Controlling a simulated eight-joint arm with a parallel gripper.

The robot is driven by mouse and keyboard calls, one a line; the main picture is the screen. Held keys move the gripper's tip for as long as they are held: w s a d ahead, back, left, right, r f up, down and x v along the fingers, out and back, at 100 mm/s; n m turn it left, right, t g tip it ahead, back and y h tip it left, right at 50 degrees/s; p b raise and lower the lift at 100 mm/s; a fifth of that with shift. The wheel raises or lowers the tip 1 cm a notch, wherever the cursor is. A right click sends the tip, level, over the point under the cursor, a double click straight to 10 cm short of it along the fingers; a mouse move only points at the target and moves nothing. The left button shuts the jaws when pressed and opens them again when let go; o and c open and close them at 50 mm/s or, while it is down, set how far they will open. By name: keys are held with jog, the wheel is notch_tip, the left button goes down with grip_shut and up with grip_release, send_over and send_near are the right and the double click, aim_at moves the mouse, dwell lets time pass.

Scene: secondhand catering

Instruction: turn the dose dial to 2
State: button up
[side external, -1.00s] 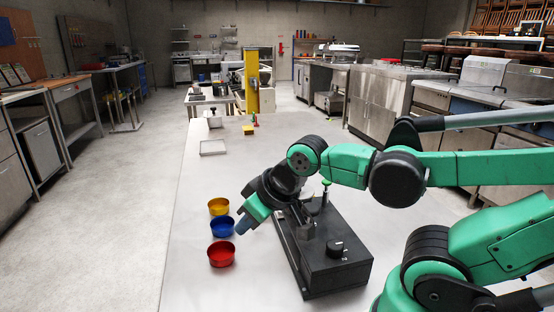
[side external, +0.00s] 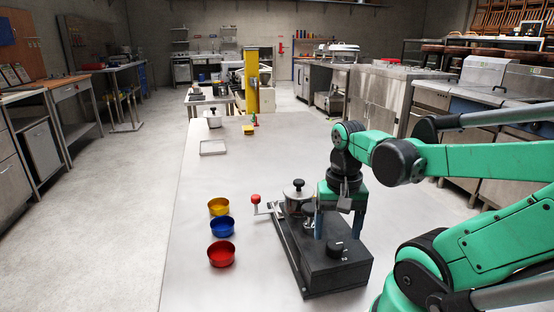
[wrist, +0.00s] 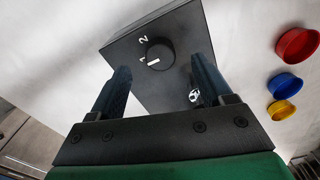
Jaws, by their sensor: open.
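The dose dial (side external: 336,248) is a round black knob on the near end of a black box (side external: 320,273). In the wrist view the dial (wrist: 160,56) shows a white line on its edge beside the printed 1; the 2 is printed a little further round. My gripper (side external: 338,237) points down over the dial, its blue-grey fingers open on either side. In the wrist view the gripper (wrist: 160,68) is open and empty, with the dial framed between and beyond its fingertips. I cannot tell how far above the dial they are.
A metal pot-like part (side external: 298,197) and a crank with a red knob (side external: 255,199) stand on the box's far end. Red (side external: 221,254), blue (side external: 222,227) and yellow (side external: 219,206) bowls stand to the left. The table (side external: 190,275) is clear around them.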

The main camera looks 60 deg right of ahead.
aim_at(335, 244)
jog(key=shift+f, duration=1.5)
grip_shut()
